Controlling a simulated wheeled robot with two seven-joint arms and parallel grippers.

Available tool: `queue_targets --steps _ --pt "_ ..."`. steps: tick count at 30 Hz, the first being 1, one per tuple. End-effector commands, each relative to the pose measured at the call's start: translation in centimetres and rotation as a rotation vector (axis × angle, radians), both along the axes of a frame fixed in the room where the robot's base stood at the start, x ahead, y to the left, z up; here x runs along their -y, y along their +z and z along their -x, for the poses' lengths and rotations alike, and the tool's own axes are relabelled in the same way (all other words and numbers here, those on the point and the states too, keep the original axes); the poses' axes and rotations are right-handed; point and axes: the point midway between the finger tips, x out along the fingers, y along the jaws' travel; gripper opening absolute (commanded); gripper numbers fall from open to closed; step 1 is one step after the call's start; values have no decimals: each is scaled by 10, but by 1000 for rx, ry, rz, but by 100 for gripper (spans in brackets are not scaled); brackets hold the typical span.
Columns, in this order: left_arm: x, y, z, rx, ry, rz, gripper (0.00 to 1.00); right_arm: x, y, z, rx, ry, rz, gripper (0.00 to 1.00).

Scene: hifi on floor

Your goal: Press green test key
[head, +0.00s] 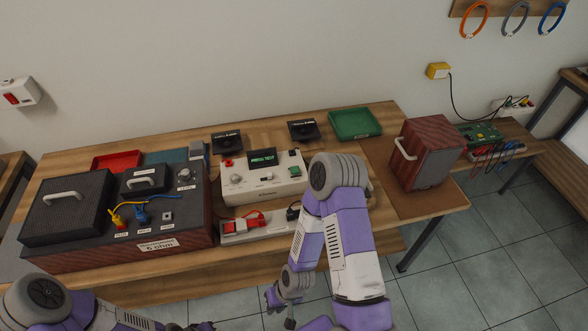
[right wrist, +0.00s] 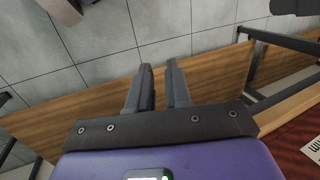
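The white test unit (head: 262,184) stands on the wooden bench in the head view, with a dark display (head: 263,157) showing green text that seems to read "PRESS TEST". A small green key (head: 295,171) shows on the right of its front panel. My right gripper (head: 289,322) is low in front of the bench, well apart from the unit. In the right wrist view its two fingers (right wrist: 159,66) are apart with nothing between them. My left arm is at the bottom left; only a bit of its gripper end (head: 203,327) shows at the lower edge.
A dark speaker-like box (head: 68,208) and the 6 ohm box (head: 160,225) stand on the left. A power strip (head: 252,224) lies in front of the unit. A green tray (head: 355,124) is behind, and a reddish wooden box (head: 427,152) stands right.

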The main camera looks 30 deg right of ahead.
Motion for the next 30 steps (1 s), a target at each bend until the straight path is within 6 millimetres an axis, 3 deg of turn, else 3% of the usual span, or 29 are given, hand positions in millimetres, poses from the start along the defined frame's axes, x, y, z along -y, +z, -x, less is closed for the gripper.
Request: queue_targets --steps 1,3,30 --pt "0 0 0 0 0 0 0 0 0 0 0 0 0 10" --pt "0 0 0 0 0 0 0 0 0 0 0 0 0 0" --pt "0 0 0 0 0 0 0 0 0 0 0 0 0 0"
